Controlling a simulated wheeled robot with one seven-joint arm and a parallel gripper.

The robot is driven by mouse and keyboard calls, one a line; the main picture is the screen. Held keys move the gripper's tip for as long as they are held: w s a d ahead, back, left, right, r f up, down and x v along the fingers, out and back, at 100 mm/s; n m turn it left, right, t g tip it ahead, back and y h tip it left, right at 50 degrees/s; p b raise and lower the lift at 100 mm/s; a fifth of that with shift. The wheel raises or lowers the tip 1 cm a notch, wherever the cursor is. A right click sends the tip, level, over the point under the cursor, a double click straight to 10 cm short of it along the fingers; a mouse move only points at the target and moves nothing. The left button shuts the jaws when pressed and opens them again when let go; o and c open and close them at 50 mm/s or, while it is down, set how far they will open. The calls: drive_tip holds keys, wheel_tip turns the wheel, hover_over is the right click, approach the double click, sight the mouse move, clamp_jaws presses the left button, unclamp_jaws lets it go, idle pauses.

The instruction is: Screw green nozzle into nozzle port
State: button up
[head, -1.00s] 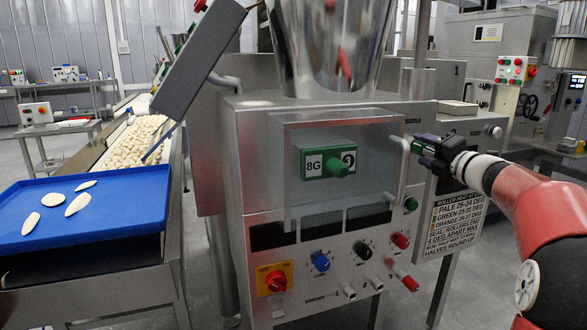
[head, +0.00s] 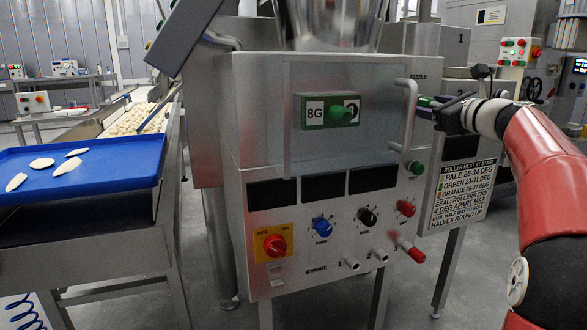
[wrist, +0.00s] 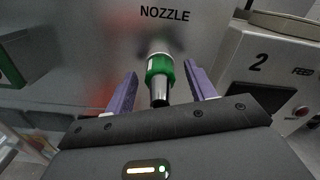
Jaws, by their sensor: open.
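The green nozzle (wrist: 160,70), with a green collar and a dark metal tip, stands out from the machine's steel face under the NOZZLE label in the wrist view. Its pale base end is against or very near that face; the port itself is hidden behind it, so I cannot tell how far in it sits. My gripper (wrist: 161,76) is open, with one purple finger on each side of the nozzle and visible gaps between. In the head view my gripper (head: 430,104) is at the machine's right side, just right of the guard handle, and the nozzle there is mostly hidden.
A clear guard with a metal handle (head: 407,130) covers a green 8G block (head: 328,110). Knobs and a red-tipped stub (head: 411,250) lie below. A unit marked 2 (wrist: 270,75) stands close right of my gripper. A blue tray (head: 80,180) with pasta pieces is at left.

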drive_tip(key=n+b, duration=0.2)
drive_tip(key=n, duration=0.1)
drive_tip(key=shift+f, duration=0.35)
drive_tip(key=n+b, duration=0.2)
drive_tip(key=n, duration=0.2)
drive_tip(key=shift+b, duration=0.3)
drive_tip(key=shift+r+n+b, duration=0.1)
drive_tip(key=shift+n+b, duration=0.25)
drive_tip(key=shift+n, duration=0.85)
drive_tip(key=shift+r+n, duration=0.25)
drive_tip(key=shift+n, duration=0.35)
drive_tip(key=n, duration=0.3)
drive_tip(key=shift+n, duration=0.3)
